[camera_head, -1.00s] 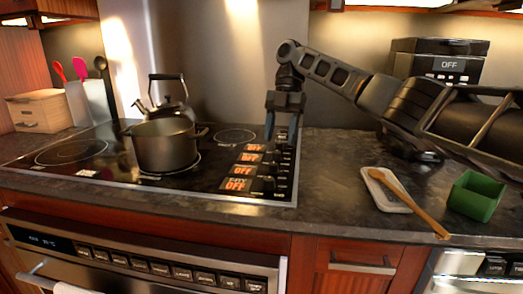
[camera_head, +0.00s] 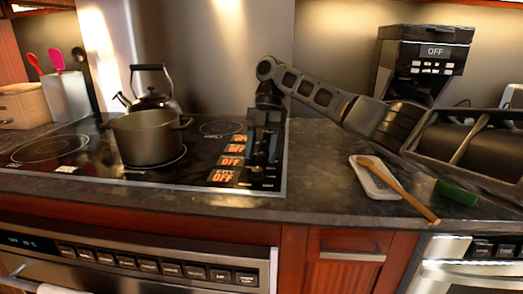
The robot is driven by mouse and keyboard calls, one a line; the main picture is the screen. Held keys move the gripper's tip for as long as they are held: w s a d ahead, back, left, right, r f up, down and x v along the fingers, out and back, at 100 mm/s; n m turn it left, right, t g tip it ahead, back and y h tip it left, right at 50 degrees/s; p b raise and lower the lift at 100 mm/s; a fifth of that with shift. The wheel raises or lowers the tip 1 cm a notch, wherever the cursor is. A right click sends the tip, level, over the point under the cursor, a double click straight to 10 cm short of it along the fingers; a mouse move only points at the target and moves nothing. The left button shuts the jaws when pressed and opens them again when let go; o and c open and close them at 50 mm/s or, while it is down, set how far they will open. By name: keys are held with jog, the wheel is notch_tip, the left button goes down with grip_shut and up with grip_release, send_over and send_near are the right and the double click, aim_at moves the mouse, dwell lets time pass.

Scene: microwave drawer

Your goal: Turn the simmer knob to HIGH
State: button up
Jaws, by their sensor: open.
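The black cooktop (camera_head: 100,165) has a column of red-orange OFF displays (camera_head: 223,176) along its right side. Dark control knobs (camera_head: 257,173) stand beside these displays. I cannot read which one is the simmer knob. My gripper (camera_head: 261,157) points down over the knob column, with its fingers apart. The fingers are among or just above the middle and rear knobs and hide part of them. I cannot tell whether they touch a knob.
A dark pot (camera_head: 150,140) sits on a burner left of the displays, with a kettle (camera_head: 150,98) behind it. A wooden spoon (camera_head: 400,187) lies across a white rest (camera_head: 372,180) on the right counter. A coffee machine (camera_head: 422,62) stands behind.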

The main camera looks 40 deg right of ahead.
jog(key=shift+c, duration=0.2)
grip_shut()
